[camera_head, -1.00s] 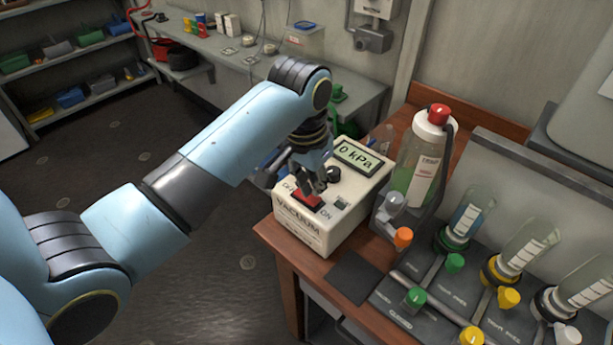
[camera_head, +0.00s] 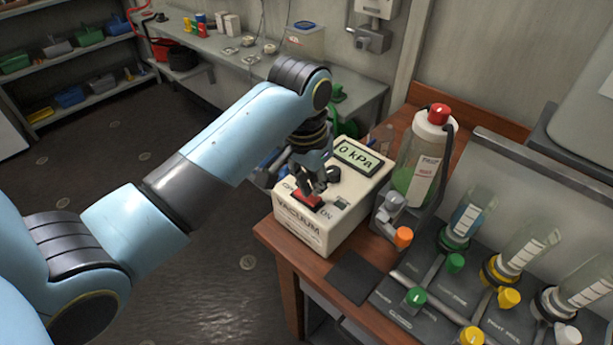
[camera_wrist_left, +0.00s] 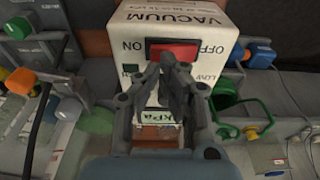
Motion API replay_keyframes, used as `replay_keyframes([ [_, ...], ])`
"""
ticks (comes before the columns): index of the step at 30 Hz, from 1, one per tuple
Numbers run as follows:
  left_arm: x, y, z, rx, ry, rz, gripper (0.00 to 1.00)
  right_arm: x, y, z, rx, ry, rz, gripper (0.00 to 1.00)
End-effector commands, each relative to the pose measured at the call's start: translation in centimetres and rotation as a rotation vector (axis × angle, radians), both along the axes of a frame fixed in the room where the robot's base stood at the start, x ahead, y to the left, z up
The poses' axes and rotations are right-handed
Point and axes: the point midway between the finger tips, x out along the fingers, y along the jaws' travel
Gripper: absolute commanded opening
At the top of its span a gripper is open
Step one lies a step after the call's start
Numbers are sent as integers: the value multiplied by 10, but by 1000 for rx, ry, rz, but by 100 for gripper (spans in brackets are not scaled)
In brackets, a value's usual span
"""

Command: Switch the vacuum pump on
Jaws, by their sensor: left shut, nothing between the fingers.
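The white vacuum pump (camera_head: 318,228) stands on the wooden table's left corner. Its display (camera_head: 358,156) reads 0 kPa. The red rocker switch (camera_head: 306,201) sits on its top between OFF and ON labels. My left gripper (camera_head: 316,190) is shut and empty, fingertips down at the switch, partly covering it. In the left wrist view the shut gripper (camera_wrist_left: 174,58) overlaps the lower edge of the red switch (camera_wrist_left: 173,51), near its middle; I cannot tell whether it touches. Which side of the rocker is down is unclear. My right gripper is out of view.
A bottle with a red cap (camera_head: 421,155) stands right of the pump. The manifold (camera_head: 440,290) with coloured valves and several flasks fills the table's right part. A dark pad (camera_head: 354,277) lies in front of the pump. A wall bench (camera_head: 240,62) is behind.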

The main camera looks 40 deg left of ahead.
Motion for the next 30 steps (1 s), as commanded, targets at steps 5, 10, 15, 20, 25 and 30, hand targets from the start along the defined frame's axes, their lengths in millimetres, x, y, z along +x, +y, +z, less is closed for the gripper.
replay_keyframes([
  [5,0,0,-3,0,1,0,0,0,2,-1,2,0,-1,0],
  [10,0,0,-6,0,1,0,0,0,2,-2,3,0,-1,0],
  [15,0,0,-8,0,0,0,0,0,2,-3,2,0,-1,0],
  [20,0,0,-11,0,0,0,0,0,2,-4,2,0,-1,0],
  [25,0,0,-13,0,0,0,0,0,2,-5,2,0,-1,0],
  [30,0,0,-16,0,0,0,0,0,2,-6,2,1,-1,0],
])
